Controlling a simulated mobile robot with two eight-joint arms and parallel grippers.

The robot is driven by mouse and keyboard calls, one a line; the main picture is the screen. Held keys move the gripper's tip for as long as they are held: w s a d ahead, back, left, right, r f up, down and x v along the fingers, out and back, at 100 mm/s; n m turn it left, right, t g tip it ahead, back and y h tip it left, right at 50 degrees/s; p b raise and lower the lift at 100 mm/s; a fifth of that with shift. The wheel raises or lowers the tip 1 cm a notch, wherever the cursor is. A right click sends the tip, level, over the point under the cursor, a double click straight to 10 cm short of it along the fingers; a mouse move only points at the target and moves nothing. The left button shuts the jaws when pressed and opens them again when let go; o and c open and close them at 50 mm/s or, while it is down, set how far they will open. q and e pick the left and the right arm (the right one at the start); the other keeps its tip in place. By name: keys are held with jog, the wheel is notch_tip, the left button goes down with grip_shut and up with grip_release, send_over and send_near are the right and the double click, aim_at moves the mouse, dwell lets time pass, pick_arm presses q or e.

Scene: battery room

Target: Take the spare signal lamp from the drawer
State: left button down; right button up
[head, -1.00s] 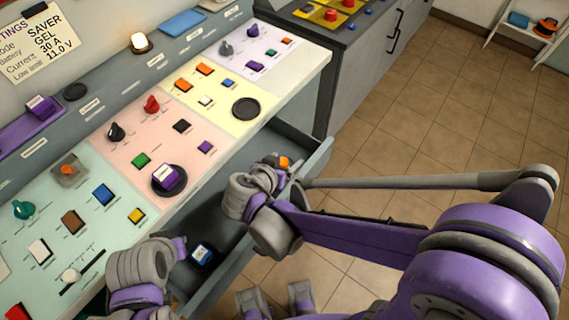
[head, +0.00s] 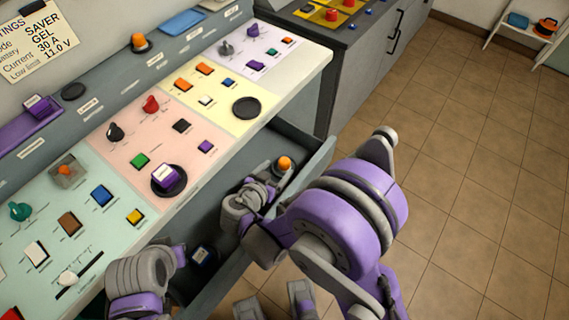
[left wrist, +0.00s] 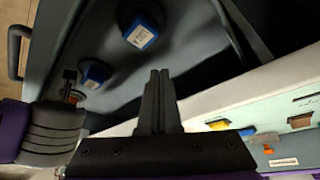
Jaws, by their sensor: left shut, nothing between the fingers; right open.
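The open drawer (head: 318,172) juts from the console. An orange-domed signal lamp (head: 284,163) on a dark base stands in its far right part. A blue block (head: 203,254) with a white label lies nearer the left, also seen in the left wrist view (left wrist: 140,36). My right gripper (head: 238,214) is low over the drawer, left of the lamp; it is open, its fingers (left wrist: 70,84) beside a second blue block (left wrist: 95,72). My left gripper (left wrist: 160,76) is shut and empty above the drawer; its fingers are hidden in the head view.
The console top (head: 215,125) with knobs, buttons and round dark pads lies behind the drawer. Another orange lamp (head: 139,41) sits on its upper ledge. A grey cabinet (head: 370,70) stands at the back right. The tiled floor (head: 480,150) is clear.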

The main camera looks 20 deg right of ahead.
aim_at(283, 163)
jog(key=x, duration=0.5)
grip_shut()
